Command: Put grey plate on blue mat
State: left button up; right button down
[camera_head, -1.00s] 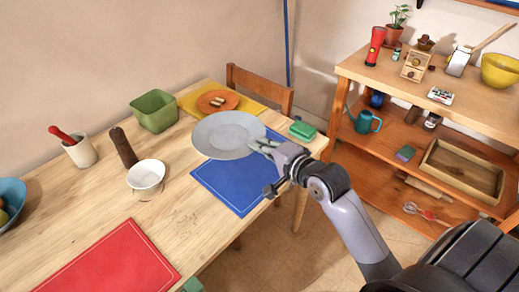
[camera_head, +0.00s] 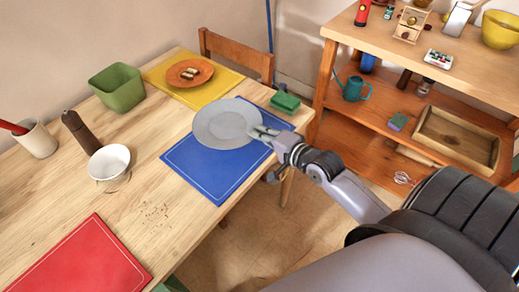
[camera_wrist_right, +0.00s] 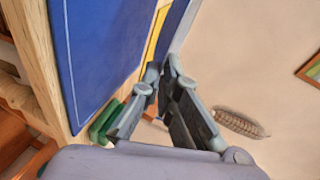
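The grey plate (camera_head: 222,121) is a wide round disc over the far-left part of the blue mat (camera_head: 205,172). My right gripper (camera_head: 262,131) holds the plate by its right rim, with the fingers closed over the edge. The plate looks nearly level and seems held above the mat; the exact gap is hard to judge. In the right wrist view the blue mat (camera_wrist_right: 98,50) lies to the left of the fingers (camera_wrist_right: 163,70), and the plate seems to show only edge-on beyond the fingertips. My left gripper is out of view.
A green sponge (camera_head: 285,102) lies just beyond the mat's far-right corner. A yellow mat (camera_head: 160,76) with an orange plate (camera_head: 190,72) is at the back.

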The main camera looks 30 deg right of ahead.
aim_at(260, 155)
jog(key=shift+f+b, duration=0.4)
jog(key=shift+f, duration=2.65)
jog(key=shift+f, duration=0.2)
jog(key=c, duration=2.2)
grip_release()
jog(key=shift+o, duration=0.6)
jog(key=shift+r, duration=0.1)
jog(key=v, duration=1.2)
